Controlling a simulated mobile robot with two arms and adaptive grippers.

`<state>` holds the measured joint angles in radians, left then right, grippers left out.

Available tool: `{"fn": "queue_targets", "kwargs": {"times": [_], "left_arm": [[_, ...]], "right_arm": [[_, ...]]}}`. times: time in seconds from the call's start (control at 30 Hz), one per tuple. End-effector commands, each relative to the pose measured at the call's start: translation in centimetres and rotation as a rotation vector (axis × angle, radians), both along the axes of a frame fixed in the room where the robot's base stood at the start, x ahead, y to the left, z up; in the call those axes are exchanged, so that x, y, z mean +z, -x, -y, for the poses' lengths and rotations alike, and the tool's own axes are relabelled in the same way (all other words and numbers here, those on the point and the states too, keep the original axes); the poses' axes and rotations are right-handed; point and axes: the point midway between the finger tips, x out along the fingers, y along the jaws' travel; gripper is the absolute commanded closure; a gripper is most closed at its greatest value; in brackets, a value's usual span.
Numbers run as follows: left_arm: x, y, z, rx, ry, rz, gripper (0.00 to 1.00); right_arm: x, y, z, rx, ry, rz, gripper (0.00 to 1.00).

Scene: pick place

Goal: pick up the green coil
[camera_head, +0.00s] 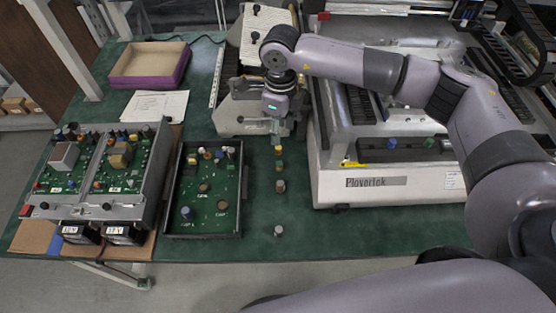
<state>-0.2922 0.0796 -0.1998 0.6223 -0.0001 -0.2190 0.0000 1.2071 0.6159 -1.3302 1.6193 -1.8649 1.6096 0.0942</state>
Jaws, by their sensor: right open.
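A short column of small parts stands on the green table below my right gripper (277,132). My right gripper points down, open, above the top of this column. I see nothing between its fingers, and I cannot tell whether they touch the top part. My left gripper is not in view.
A grey-brown part (280,186) and a pale part (278,230) stand lower in the column. A tray with a circuit board (205,235) is to the left, beside an open electronics chassis (100,211). A large white machine (420,187) stands to the right. The front table strip is mostly clear.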

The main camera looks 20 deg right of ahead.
Motion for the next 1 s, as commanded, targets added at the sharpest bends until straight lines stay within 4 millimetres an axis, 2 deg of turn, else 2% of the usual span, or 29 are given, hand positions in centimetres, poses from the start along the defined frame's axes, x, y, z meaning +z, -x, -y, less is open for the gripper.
{"fn": "queue_targets", "kwargs": {"times": [0.03,0.1,0.2,0.3,0.4,0.6,0.77,0.9,1.0], "left_arm": [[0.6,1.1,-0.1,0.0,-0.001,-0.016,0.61],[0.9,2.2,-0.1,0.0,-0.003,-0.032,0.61],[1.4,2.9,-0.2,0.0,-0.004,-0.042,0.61],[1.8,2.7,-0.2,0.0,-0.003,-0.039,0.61],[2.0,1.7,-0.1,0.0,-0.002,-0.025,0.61],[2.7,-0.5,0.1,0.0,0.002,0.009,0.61],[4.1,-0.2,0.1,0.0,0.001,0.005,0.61],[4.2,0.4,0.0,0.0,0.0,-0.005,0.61],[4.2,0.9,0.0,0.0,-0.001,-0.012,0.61]], "right_arm": [[-0.9,0.2,0.0,0.0,0.0,-0.006,0.6],[-2.5,0.1,-0.1,0.0,0.0,-0.005,0.6],[-4.7,0.2,0.0,-0.001,0.0,-0.005,0.6],[-6.4,0.1,-0.1,0.001,0.0,-0.004,0.6],[-7.7,0.1,-0.1,0.001,-0.001,-0.002,0.6],[-8.9,0.3,-0.2,0.001,-0.001,-0.003,0.6],[-11.1,0.9,-0.5,0.001,-0.001,-0.004,0.6],[-13.0,0.7,-0.5,0.001,-0.002,-0.001,0.6],[-13.5,0.7,-0.5,0.001,-0.004,0.0,0.6]]}}
